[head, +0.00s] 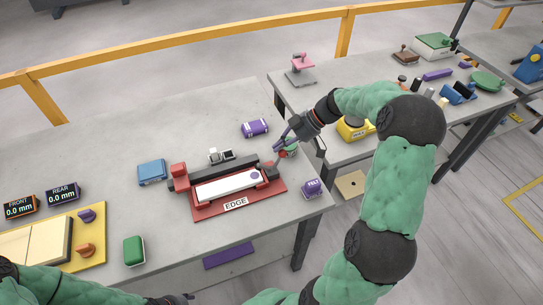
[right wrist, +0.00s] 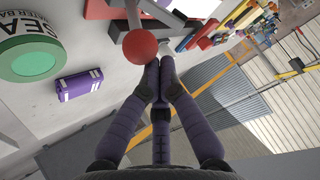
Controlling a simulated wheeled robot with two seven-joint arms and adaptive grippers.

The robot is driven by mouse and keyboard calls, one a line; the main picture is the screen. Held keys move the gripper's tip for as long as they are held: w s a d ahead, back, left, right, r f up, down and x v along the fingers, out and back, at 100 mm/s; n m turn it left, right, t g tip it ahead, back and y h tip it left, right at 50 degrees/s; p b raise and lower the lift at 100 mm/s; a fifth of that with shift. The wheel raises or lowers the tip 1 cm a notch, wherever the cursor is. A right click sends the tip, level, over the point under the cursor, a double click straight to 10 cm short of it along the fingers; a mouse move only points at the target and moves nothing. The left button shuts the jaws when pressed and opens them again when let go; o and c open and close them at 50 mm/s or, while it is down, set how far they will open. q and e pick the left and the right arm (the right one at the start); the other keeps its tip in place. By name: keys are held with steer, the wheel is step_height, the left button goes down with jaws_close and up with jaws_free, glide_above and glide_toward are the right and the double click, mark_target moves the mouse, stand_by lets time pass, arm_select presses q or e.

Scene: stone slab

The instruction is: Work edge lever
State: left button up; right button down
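The red edge fixture (head: 235,205), labelled EDGE, lies on the grey bench and holds a long white strip (head: 225,187). A lever with a red ball knob is at its right end; the knob (right wrist: 140,46) is large in the right wrist view. My right gripper (head: 283,143) is above the fixture's right end. In the right wrist view its fingertips (right wrist: 160,62) are together, just beside the knob, with nothing visible between them. Whether they touch the knob I cannot tell. My left gripper (head: 178,298) barely shows at the bottom edge of the head view.
A blue box (head: 152,172) and a green block (head: 134,250) are to the left.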

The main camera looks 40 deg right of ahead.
arm_select(q)
step_height(320, 180, down, 8)
steer(key=b, duration=0.7)
arm_select(e)
steer(key=s+d+f+t+y, duration=0.1)
steer(key=d+f+y, duration=0.2)
steer(key=d+f, duration=0.1)
steer(key=shift+s+d+y, duration=0.15)
steer(key=shift+d+y, duration=0.25)
steer(key=shift+d, duration=0.45)
steer(key=shift+f, duration=0.25)
step_height(320, 180, up, 4)
steer(key=w+p, duration=0.2)
arm_select(q)
steer(key=r, duration=0.1)
steer(key=d+r+p, duration=0.1)
steer(key=r, duration=0.1)
steer(key=shift+s+d+r+p, duration=0.15)
steer(key=shift+s+r+p, duration=0.2)
steer(key=shift+s, duration=0.05)
arm_select(e)
steer(key=s+d, duration=0.3)
steer(key=d, duration=0.5)
steer(key=shift+s+d+r, duration=0.15)
steer(key=shift+s+d, duration=0.15)
steer(key=shift+s, duration=0.05)
